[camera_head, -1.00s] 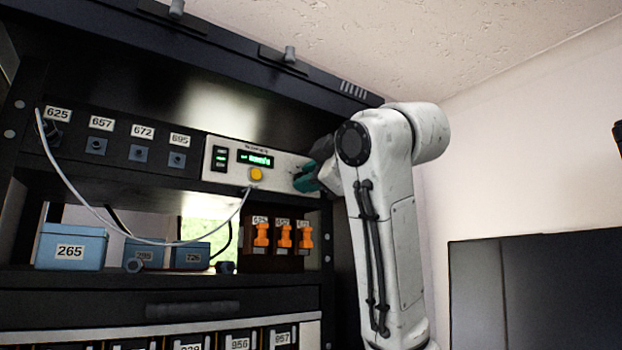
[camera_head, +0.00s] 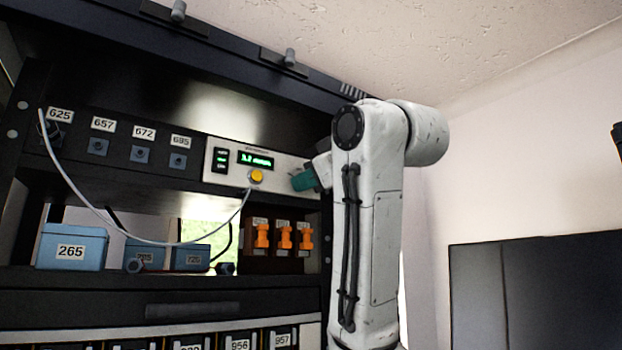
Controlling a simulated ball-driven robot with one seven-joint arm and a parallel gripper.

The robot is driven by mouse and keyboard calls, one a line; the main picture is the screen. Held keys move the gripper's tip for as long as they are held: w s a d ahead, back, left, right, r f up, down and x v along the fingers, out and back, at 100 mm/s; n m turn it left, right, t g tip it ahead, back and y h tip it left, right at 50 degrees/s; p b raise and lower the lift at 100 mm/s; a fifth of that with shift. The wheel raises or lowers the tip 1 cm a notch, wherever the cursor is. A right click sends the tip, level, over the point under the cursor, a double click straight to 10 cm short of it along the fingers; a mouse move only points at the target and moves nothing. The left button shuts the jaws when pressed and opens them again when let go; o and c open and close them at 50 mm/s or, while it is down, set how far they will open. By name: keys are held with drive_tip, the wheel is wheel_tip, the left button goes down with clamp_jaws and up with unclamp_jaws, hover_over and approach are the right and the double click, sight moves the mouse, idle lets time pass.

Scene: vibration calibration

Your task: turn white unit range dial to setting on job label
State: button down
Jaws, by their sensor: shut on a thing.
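The white unit (camera_head: 226,176) is set in the rack's upper row. Its front has a small dark switch panel, a green lit display and a yellow round button or knob (camera_head: 256,176). The display text is too small to read surely. My gripper (camera_head: 303,180), with teal fingers, is at the right end of the unit's front. It is shut there on something small that the fingers hide, at the place of the range dial. The dial itself and its marks cannot be seen. I cannot make out a job label.
A grey cable hangs from the left panel to below the yellow knob. Blue boxes, one marked 265 (camera_head: 72,246), and orange-handled items (camera_head: 262,236) stand on the shelf below. A dark panel (camera_head: 535,292) stands at right. Open space lies between it and my arm.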

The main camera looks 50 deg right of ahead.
drive_tip(key=shift+f, duration=0.15)
drive_tip(key=c, duration=0.9)
unclamp_jaws()
drive_tip(key=shift+s, duration=0.15)
drive_tip(key=shift+b+v, duration=2.9)
drive_tip(key=shift+v, duration=2.35)
